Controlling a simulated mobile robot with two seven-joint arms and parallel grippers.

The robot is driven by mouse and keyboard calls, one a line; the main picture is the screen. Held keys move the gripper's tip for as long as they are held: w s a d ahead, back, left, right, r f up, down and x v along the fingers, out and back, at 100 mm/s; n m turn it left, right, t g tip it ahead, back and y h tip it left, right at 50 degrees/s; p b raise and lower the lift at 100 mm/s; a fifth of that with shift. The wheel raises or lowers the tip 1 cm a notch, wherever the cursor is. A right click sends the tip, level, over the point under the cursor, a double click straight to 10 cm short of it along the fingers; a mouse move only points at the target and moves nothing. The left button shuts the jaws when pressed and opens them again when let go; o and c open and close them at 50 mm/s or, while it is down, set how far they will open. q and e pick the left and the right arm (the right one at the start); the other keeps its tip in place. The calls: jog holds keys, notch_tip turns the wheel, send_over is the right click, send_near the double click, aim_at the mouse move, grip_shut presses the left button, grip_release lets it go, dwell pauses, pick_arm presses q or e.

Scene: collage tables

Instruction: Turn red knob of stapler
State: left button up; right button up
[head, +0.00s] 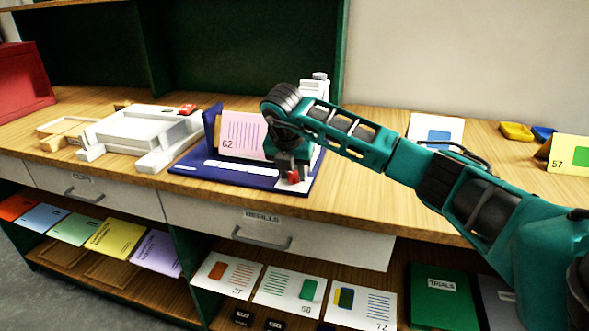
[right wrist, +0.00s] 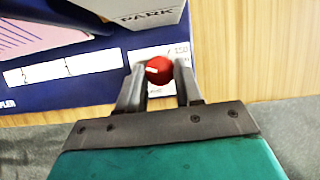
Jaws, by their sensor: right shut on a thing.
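The stapler has a dark blue base (head: 232,176) on the wooden table, with a pink card (head: 243,133) marked 62 standing on it. Its red knob (head: 293,177) is at the front right of the base. In the right wrist view the red knob (right wrist: 159,69), with a white mark on it, sits between my fingertips. My right gripper (right wrist: 159,75) is shut on the knob, reaching down from above. In the head view the right gripper (head: 292,172) and wrist hide part of the stapler. My left gripper is not in view.
A white machine (head: 140,132) stands left of the stapler. A white card (head: 435,128), a yellow dish (head: 515,131) and a yellow card (head: 570,153) marked 57 are to the right. Drawers and shelves with several cards lie below the table edge.

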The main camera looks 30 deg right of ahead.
jog(key=m, duration=0.2)
jog(key=m+g+h, duration=0.1)
jog(key=m, duration=0.1)
jog(key=shift+w+a+r+m+g, duration=0.1)
jog(key=shift+w+m+g, duration=0.1)
jog(key=shift+m+g, duration=0.15)
jog(key=m+g+p, duration=0.1)
jog(key=m, duration=0.2)
jog(key=shift+w+m, duration=0.15)
jog(key=shift+m, duration=0.2)
jog(key=m+g, duration=0.2)
jog(key=m, duration=0.2)
jog(key=shift+w, duration=0.15)
jog(key=shift+w+m+g+y, duration=0.1)
jog(key=shift+m+g+y, duration=0.35)
jog(key=shift+m, duration=1.75)
jog(key=o, duration=1)
